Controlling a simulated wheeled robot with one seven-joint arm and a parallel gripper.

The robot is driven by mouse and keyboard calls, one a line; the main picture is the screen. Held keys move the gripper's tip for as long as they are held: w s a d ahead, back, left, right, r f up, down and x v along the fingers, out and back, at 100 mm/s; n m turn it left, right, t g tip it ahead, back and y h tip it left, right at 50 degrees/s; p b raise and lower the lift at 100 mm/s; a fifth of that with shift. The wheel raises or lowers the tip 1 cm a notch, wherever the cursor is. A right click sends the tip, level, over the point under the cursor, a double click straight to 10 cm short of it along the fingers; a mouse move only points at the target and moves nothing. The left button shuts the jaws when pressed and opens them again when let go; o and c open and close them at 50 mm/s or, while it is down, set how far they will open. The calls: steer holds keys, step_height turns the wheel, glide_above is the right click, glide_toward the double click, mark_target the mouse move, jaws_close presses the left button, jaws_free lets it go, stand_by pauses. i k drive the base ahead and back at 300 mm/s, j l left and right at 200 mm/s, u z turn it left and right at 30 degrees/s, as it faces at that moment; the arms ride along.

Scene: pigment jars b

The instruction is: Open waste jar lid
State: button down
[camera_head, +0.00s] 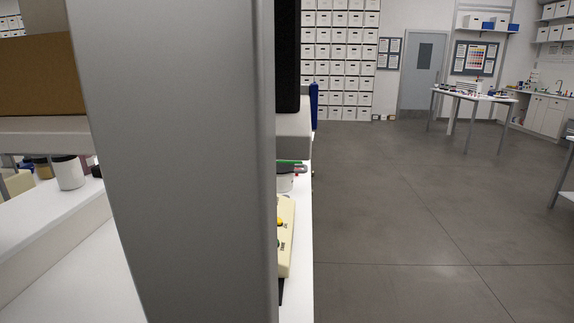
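No jar in view can be made out as the waste jar. A white jar (68,174) with a dark top stands on the white bench at the left, under a shelf. A smaller amber jar (43,169) with a dark top is beside it. A small white container (285,184) with something green and dark above it shows just right of a wide grey upright, partly hidden. My gripper is not in view.
The grey upright (185,160) is very close and hides much of the bench. A cream device (285,238) with a yellow knob lies on the white bench (300,290). The grey floor (400,220) at the right is open. A table (470,95) stands farther back.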

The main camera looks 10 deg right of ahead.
mark_target(282, 167)
steer(key=i+l+u, duration=0.1)
steer(key=i+l+z, duration=0.25)
steer(key=l, duration=0.15)
steer(key=i+l+z, duration=0.3)
steer(key=i+l+u, duration=0.3)
steer(key=i+l, duration=0.15)
steer(key=i, duration=0.15)
steer(key=i+l+u, duration=0.1)
steer(key=i+u, duration=0.4)
steer(key=i, duration=0.15)
